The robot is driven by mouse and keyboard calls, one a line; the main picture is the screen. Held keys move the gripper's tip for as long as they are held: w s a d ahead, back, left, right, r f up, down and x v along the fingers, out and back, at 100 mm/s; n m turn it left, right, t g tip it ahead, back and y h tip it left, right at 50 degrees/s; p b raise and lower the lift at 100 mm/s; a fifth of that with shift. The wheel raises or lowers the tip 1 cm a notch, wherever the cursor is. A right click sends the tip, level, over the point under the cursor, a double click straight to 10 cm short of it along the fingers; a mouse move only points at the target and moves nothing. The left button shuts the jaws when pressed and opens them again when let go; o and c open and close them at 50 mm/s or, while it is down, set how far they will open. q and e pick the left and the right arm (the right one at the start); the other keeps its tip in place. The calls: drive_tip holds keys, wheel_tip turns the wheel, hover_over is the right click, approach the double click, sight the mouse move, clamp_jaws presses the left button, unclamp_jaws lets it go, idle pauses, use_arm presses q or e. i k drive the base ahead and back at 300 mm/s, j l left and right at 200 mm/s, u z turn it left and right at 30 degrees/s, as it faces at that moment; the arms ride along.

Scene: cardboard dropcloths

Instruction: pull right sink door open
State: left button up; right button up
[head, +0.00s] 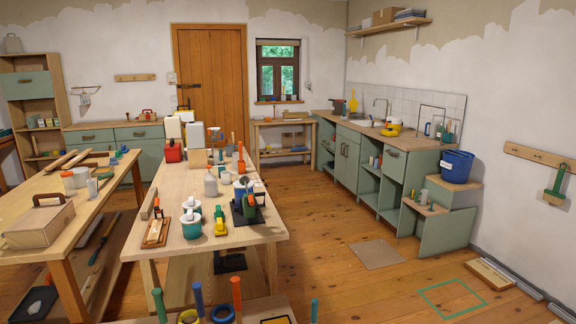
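The green sink cabinet (369,150) runs along the right wall under a wooden worktop. The sink with its curved tap (381,104) is set into the worktop near the far end. Below it is a pair of green doors with dark handles near their meeting edge. The right sink door (352,163) looks shut, though it is small and far off. Open shelves lie to its right. Neither of my grippers shows in the head view, so nothing of mine is seen touching the door.
A long wooden table (165,257) crowded with tools and pots stands between me and the cabinet's left side. Another workbench (85,214) is at the left. Bare wooden floor (318,222) lies before the cabinet, with a flat cardboard sheet (377,254). A blue bucket (456,166) stands by the cabinet's near end.

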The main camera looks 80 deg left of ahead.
sight(354, 149)
drive_tip(key=u, duration=2.15)
drive_tip(key=i+l, duration=0.1)
drive_tip(key=i+l+z, duration=0.2)
drive_tip(key=i+z, duration=0.15)
drive_tip(key=i+l+z, duration=0.1)
drive_tip(key=i+z, duration=0.25)
drive_tip(key=i, duration=0.2)
drive_tip(key=i+z, duration=0.4)
drive_tip(key=i+u, duration=0.45)
drive_tip(key=i, duration=0.2)
drive_tip(key=i+l+u, duration=0.2)
drive_tip(key=i+u, duration=0.3)
drive_tip(key=i, duration=0.2)
drive_tip(key=i+j+u, duration=0.3)
drive_tip(key=i+u, duration=0.15)
drive_tip(key=i, duration=0.15)
drive_tip(key=i+u, duration=0.4)
drive_tip(key=i, duration=0.2)
drive_tip(key=i+l+u, duration=0.1)
drive_tip(key=i+u, duration=0.35)
drive_tip(key=i, duration=0.2)
drive_tip(key=i+z, duration=0.1)
drive_tip(key=i, duration=0.55)
drive_tip(key=i+j, duration=0.1)
drive_tip(key=i, duration=0.55)
drive_tip(key=i+z, duration=0.15)
drive_tip(key=i, duration=0.55)
